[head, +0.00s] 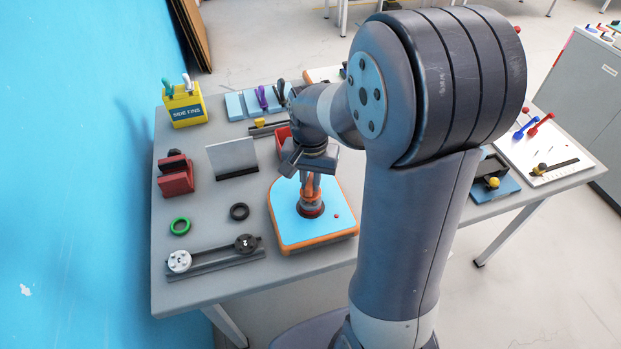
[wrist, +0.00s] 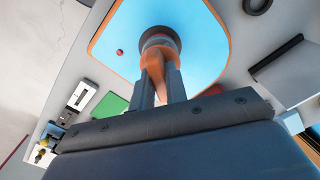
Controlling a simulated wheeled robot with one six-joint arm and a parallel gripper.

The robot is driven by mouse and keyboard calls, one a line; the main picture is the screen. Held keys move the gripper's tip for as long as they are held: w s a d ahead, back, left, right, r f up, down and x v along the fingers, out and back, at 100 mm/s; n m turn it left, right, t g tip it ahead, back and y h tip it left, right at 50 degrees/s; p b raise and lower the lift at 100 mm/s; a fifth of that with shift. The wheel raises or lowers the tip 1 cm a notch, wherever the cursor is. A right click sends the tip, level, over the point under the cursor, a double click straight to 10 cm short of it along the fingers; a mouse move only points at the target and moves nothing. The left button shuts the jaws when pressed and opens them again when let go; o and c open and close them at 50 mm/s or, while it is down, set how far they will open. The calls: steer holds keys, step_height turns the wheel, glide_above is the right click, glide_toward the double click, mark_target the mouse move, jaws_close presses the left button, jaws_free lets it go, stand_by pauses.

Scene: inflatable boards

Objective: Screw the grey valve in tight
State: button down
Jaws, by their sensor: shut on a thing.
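A light-blue inflatable board with an orange edge (head: 290,230) lies flat on the grey table; it also shows in the wrist view (wrist: 205,40). My gripper (head: 311,180) points down over the board. Its two fingers (wrist: 160,85) are shut on an orange tool (wrist: 154,65), which stands roughly upright. The tool's lower end meets a dark round fitting (wrist: 158,34) in the board, also visible in the head view (head: 311,211). The grey valve itself is mostly hidden under the tool, so I cannot tell how deep it sits.
A rail (head: 215,263) at the front left holds a white disc (head: 180,261) and a dark disc (head: 245,243). A green ring (head: 180,226) and a black ring (head: 239,211) lie behind it. A red block (head: 174,177) and yellow fin box (head: 185,107) stand farther back.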

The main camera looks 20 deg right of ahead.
mark_target(311, 180)
steer(key=shift+f+b, duration=0.5)
steer(key=shift+f, duration=0.2)
steer(key=c, duration=1.3)
jaws_free()
steer(key=shift+c, duration=0.2)
steer(key=shift+r, duration=0.1)
step_height(311, 180, up, 11)
steer(key=shift+f, duration=0.15)
